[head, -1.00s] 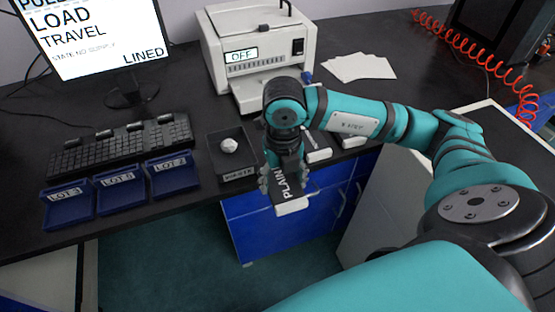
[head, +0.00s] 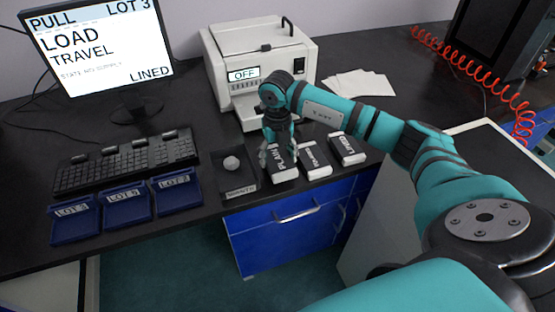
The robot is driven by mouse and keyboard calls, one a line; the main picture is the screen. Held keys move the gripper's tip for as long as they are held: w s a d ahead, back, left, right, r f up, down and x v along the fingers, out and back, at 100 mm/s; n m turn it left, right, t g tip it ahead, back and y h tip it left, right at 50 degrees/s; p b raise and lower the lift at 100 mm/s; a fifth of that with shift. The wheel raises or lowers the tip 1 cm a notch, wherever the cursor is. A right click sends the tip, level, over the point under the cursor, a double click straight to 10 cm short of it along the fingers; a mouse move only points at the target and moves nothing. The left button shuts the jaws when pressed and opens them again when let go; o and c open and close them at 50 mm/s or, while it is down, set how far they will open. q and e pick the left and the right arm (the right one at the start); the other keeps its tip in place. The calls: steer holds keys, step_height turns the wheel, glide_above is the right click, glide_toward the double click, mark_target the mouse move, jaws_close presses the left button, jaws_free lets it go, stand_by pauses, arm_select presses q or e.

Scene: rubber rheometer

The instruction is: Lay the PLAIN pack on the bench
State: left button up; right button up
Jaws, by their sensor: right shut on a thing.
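The PLAIN pack (head: 284,170) is a dark block with a white end and a white-lettered label. My right gripper (head: 278,154) points down and is shut on it, covering its far part. The pack is at the bench's front edge, left of two similar packs. I cannot tell whether its underside touches the black bench (head: 205,120). My left gripper is not in view.
A middle pack (head: 315,160) and a right pack (head: 347,149) lie beside it. A dark tray (head: 240,193) with a pale lump (head: 231,163) is to the left. Blue lot trays (head: 128,205), a keyboard (head: 128,165), a monitor (head: 98,50) and the white machine (head: 262,62) stand around.

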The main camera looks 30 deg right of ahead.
mark_target(277, 157)
step_height(277, 157, down, 2)
steer(key=shift+f, duration=0.2)
steer(key=shift+f, duration=0.15)
steer(key=o, duration=1.3)
steer(key=shift+c, duration=0.2)
steer(key=shift+r, duration=0.2)
steer(key=shift+r, duration=0.2)
step_height(277, 157, up, 12)
steer(key=b, duration=0.1)
steer(key=shift+f, duration=0.2)
